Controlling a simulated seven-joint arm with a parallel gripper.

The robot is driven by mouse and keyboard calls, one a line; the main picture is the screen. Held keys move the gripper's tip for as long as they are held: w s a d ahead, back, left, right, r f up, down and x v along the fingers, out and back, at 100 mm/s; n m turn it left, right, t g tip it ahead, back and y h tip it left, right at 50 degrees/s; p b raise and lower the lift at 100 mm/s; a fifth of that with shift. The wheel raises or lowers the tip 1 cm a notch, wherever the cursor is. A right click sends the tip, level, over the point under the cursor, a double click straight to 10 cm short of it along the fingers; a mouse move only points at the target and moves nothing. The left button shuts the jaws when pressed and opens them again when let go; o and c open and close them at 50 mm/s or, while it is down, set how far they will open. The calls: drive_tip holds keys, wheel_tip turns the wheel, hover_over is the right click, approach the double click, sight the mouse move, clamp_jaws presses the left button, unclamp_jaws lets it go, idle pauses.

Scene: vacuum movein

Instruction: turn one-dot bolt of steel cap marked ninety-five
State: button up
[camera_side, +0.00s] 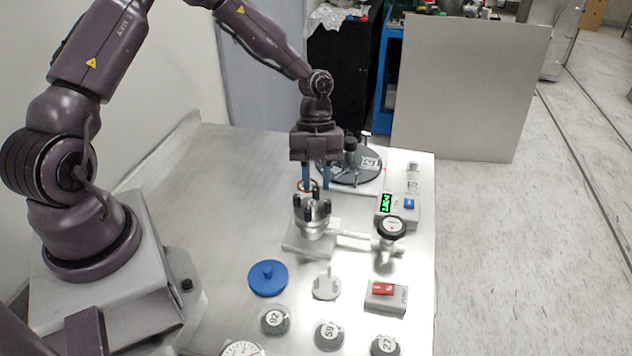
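A steel vessel (312,222) with several upright black bolts (316,194) on its top stands on a square metal plate (296,246). The bolts are too small for me to read any dots. My gripper (315,184) points down just above and behind the bolts, its two blue fingers apart. I see nothing clearly held between them. A reddish ring shows by the left fingertip. Of the loose round caps in front, one (329,333) has a label that looks like 59. No marking is readable on the vessel's top.
A gauge valve (391,228) joins the vessel by a pipe. A green-display box (399,210), dark round platform (352,165), red-switch box (385,297), blue disc (268,278) and grey cap (327,284) surround it. Other caps (274,320) lie in front. The table's left side is clear.

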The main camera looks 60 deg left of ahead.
drive_tip(key=shift+s+d+f, duration=0.1)
drive_tip(key=shift+d+f, duration=0.05)
drive_tip(key=shift+f, duration=0.35)
clamp_jaws()
drive_tip(key=shift+n+t+h, duration=0.3)
drive_tip(key=shift+n+t, duration=0.2)
drive_tip(key=shift+n, duration=1.1)
unclamp_jaws()
drive_tip(key=v, duration=1.3)
drive_tip(key=shift+s+d, duration=0.1)
